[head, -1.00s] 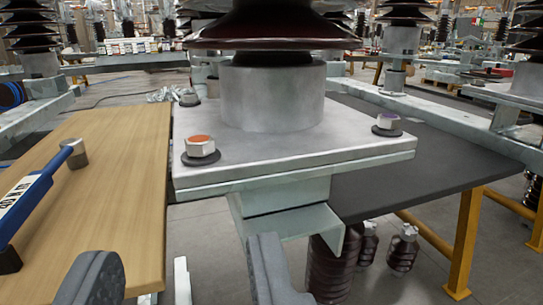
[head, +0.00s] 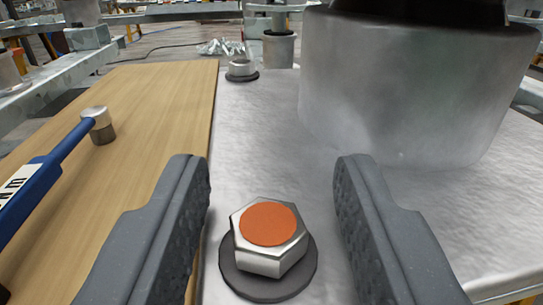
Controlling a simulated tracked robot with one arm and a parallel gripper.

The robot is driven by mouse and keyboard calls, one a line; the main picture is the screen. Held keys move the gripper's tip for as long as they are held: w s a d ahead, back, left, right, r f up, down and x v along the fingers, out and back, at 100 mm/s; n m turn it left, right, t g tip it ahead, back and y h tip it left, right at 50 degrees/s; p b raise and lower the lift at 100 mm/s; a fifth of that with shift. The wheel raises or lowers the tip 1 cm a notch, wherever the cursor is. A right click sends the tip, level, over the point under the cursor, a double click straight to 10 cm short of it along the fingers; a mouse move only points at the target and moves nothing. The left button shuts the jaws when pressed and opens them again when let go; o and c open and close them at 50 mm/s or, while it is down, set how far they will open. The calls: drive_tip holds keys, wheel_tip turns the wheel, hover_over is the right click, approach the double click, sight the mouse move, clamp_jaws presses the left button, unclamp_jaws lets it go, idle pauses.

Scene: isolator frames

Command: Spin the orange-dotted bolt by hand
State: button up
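The orange-dotted bolt (head: 268,236) is a silver hex head with an orange top, sitting on a dark round washer (head: 268,283) on the metal plate (head: 262,140). My gripper (head: 272,165) is open, one dark grey finger on each side of the bolt in the picture. There is a clear gap between each finger and the bolt head, and nothing is held. The fingertips reach past the bolt in the picture. Whether the fingers are level with the head or above it I cannot tell.
A grey cylindrical insulator base (head: 415,85) rises from the plate close to the right finger. Another bolt (head: 241,68) stands at the plate's far left. A wooden board (head: 165,100) with a blue-handled wrench (head: 45,180) lies left of the plate.

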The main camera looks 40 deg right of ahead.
clamp_jaws()
drive_tip(key=shift+d, duration=0.15)
drive_tip(key=shift+r+m+g+h+p, duration=0.1)
drive_tip(key=shift+m+g+h+p, duration=0.25)
drive_tip(key=shift+p, duration=0.75)
